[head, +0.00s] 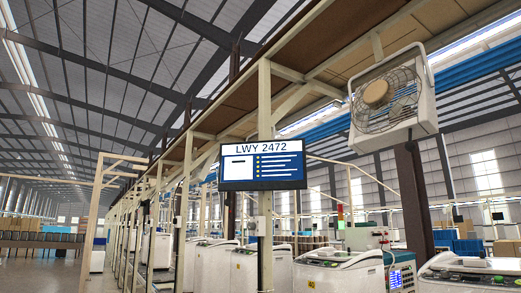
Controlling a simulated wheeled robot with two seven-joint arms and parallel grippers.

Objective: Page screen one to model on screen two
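One screen (263,165) shows in the head view, fixed to a pale wooden post near the middle. Its dark frame holds a blue and white page headed "LWY 2472". Below the heading are a white box with a dark bar on the left and several text lines with yellow marks on the right. I cannot tell whether this is screen one or screen two. I see no second large hanging screen. Neither of my grippers is in view.
White machines (338,270) stand in a row below the screen. A wall fan (392,100) hangs at upper right by a dark column (412,200). A small lit blue panel (396,279) sits low right. Open floor (40,274) lies at the left.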

